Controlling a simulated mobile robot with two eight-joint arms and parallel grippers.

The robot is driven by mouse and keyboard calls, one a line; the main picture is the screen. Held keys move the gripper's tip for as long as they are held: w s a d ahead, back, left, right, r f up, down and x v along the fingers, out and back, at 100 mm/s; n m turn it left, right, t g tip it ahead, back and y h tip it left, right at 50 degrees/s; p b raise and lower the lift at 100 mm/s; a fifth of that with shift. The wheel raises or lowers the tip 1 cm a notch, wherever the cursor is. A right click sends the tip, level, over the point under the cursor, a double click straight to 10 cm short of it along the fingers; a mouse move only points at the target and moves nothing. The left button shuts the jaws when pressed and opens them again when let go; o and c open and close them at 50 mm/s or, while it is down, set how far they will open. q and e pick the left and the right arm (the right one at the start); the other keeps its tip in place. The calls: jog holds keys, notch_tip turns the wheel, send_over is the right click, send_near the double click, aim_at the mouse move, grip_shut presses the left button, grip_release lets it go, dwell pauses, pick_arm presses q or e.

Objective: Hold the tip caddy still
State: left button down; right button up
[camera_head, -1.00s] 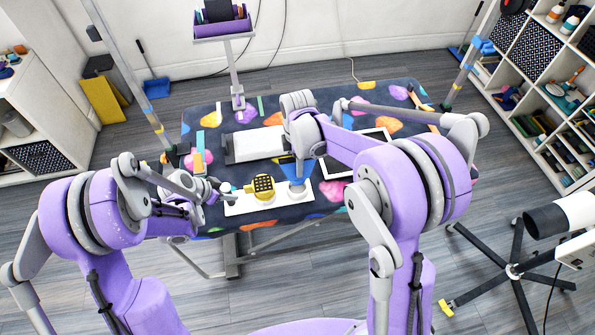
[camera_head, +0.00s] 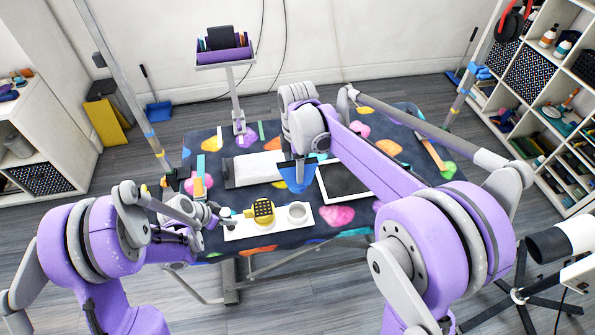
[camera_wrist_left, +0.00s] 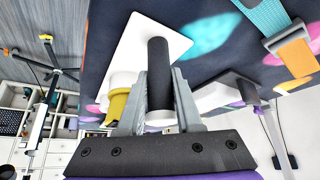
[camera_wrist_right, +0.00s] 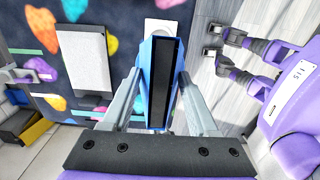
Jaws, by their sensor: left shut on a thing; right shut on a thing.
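The tip caddy is a flat white plate (camera_head: 240,233) on the patterned table, with a yellow perforated piece (camera_head: 263,211), a white round cup (camera_head: 298,212) and a black upright post (camera_wrist_left: 158,60). My left gripper (camera_wrist_left: 160,78) is shut on the black post, at the plate's left end in the head view. The yellow piece (camera_wrist_left: 118,103) shows partly beside a finger. My right gripper (camera_wrist_right: 161,80) is shut on a blue tapered piece with a black face (camera_wrist_right: 147,70). In the head view, the blue piece (camera_head: 296,176) is beyond the cup, apart from it.
A white pad (camera_head: 255,169) and a dark framed panel (camera_head: 342,182) lie behind the caddy. A purple bin (camera_head: 224,50) stands on a post at the back. Shelves (camera_head: 560,100) are at the right. My right arm spans the table's right half.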

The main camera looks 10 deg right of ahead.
jog(key=shift+r, duration=0.6)
pick_arm(q)
jog(key=c, duration=0.5)
grip_release()
pick_arm(e)
jog(key=shift+s+f, duration=0.1)
jog(key=shift+f, duration=0.05)
pick_arm(q)
jog(key=w+d+r+v, duration=0.1)
jog(key=v, duration=0.8)
jog(key=w+d+r+v, duration=0.1)
jog(key=d+v, duration=0.1)
jog(key=v, duration=0.7)
jog(key=shift+a+r, duration=0.2)
jog(key=shift+r, duration=0.3)
jog(key=shift+s, duration=0.1)
